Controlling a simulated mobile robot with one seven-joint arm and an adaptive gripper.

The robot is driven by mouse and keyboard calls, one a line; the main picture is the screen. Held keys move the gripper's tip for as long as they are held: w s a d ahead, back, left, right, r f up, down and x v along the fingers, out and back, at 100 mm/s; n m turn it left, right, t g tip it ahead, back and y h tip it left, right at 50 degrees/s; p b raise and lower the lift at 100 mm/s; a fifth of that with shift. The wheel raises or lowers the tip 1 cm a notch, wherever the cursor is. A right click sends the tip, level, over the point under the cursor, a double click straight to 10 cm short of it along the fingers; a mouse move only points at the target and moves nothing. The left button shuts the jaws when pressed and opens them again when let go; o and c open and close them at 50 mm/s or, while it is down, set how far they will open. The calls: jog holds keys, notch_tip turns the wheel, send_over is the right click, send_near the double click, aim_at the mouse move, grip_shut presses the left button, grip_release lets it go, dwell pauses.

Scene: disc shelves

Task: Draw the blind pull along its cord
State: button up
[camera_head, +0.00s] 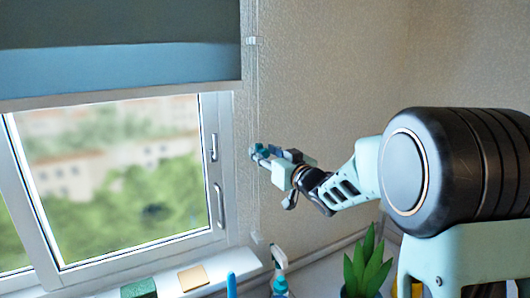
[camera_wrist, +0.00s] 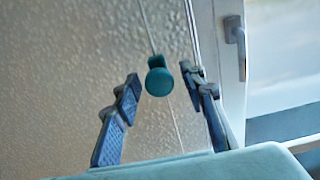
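The blind pull is a small round teal knob with a clip on top, on a thin pale cord (camera_wrist: 147,27). In the wrist view the pull (camera_wrist: 159,81) hangs between the two fingers of my gripper (camera_wrist: 157,88), with a gap on both sides. The fingers are open and do not appear to touch it. The blind (camera_head: 120,65) covers the top of the window.
The window (camera_head: 110,175) has handles on its right frame. On the sill lie a green block (camera_head: 138,289) and a yellow sponge (camera_head: 193,278). A spray bottle (camera_head: 280,272) and a potted plant (camera_head: 367,265) stand below my arm. The wall right of the cord is bare.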

grip_shut()
dwell(0.4)
notch_tip(320, 180, down, 22)
jog(key=b, duration=1.9)
jog(key=shift+f, duration=0.25)
jog(key=shift+s, duration=0.1)
jog(key=shift+c, duration=0.9)
grip_release()
jog(key=shift+o, duration=0.9)
jog(key=shift+r, duration=0.2)
